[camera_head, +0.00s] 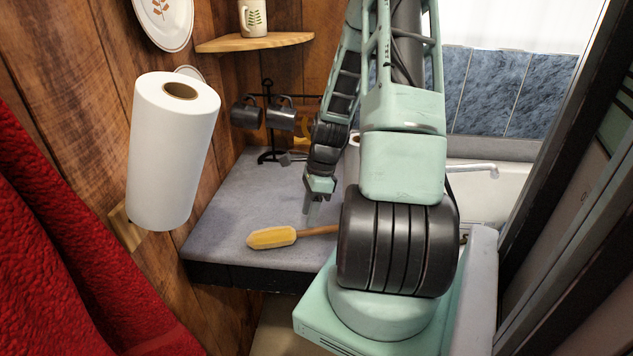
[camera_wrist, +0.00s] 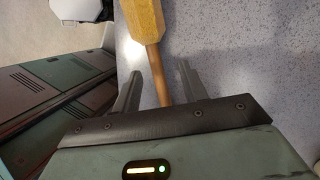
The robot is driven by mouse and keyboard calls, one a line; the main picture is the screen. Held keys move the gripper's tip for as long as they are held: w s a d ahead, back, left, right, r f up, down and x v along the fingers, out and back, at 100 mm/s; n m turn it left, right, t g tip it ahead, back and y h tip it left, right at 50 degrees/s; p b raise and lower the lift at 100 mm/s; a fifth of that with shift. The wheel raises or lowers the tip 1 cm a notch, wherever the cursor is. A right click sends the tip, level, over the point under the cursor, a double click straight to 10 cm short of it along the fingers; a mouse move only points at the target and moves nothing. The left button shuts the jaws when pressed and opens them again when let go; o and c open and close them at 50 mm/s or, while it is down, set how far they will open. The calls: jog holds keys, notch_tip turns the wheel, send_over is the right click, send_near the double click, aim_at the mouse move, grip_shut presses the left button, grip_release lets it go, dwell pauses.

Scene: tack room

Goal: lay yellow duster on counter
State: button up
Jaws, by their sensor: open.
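The yellow duster (camera_head: 272,238) lies on the grey speckled counter (camera_head: 232,205), near its front edge. Its yellow head points left and its brown handle runs right until my arm hides the end. In the wrist view the duster's yellow head (camera_wrist: 144,18) is at the top and its handle runs down between my fingers. My gripper (camera_head: 313,212) is above the counter, just behind the handle in the head view. In the wrist view my gripper (camera_wrist: 158,80) is open, with a finger on either side of the handle. I cannot tell whether either finger touches it.
A paper towel roll (camera_head: 172,150) hangs on the wooden wall at left. A black mug rack (camera_head: 268,125) with dark mugs stands at the counter's back. A red cloth (camera_head: 60,230) hangs at far left. The counter's left part is clear.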

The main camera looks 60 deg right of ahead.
jog(key=b+v, duration=0.2)
jog(key=v, duration=1.4)
jog(key=shift+r, duration=0.3)
jog(key=shift+d, duration=0.15)
